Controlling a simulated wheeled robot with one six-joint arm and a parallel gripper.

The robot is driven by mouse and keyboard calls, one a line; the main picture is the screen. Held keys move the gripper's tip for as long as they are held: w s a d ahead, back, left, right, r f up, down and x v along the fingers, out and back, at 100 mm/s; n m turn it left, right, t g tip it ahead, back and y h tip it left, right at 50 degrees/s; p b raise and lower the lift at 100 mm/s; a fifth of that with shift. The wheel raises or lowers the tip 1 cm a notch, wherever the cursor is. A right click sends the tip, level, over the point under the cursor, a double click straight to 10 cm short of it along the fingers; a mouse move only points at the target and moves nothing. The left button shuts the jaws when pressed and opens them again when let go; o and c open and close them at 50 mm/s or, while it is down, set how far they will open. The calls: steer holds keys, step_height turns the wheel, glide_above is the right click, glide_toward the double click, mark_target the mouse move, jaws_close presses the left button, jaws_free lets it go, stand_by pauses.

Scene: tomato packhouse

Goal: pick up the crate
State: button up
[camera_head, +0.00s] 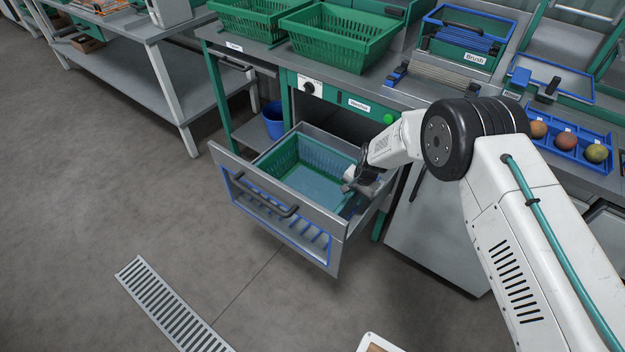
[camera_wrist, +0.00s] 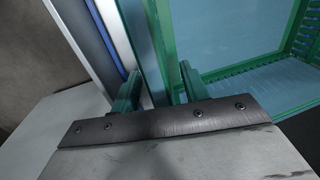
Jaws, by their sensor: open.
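A green crate (camera_head: 283,152) with slotted walls and a blue-grey floor sits inside a pulled-out drawer (camera_head: 262,196) under the counter. My gripper (camera_head: 358,180) is at the crate's right side in the head view, low at the rim. In the wrist view my gripper (camera_wrist: 157,78) is open, with one finger on each side of the wall of the crate (camera_wrist: 150,35). I cannot tell whether either finger touches the wall. The crate's interior looks empty. Its right end is partly hidden by my arm in the head view.
Two green crates (camera_head: 345,58) stand on the counter above the drawer. The grey drawer front has a dark handle (camera_head: 265,195). A tray of fruit (camera_head: 568,138) is at the right. A blue bucket (camera_head: 273,120) stands below the counter. Floor at left is clear.

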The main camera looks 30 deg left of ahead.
jaws_close()
steer(key=shift+r, duration=0.1)
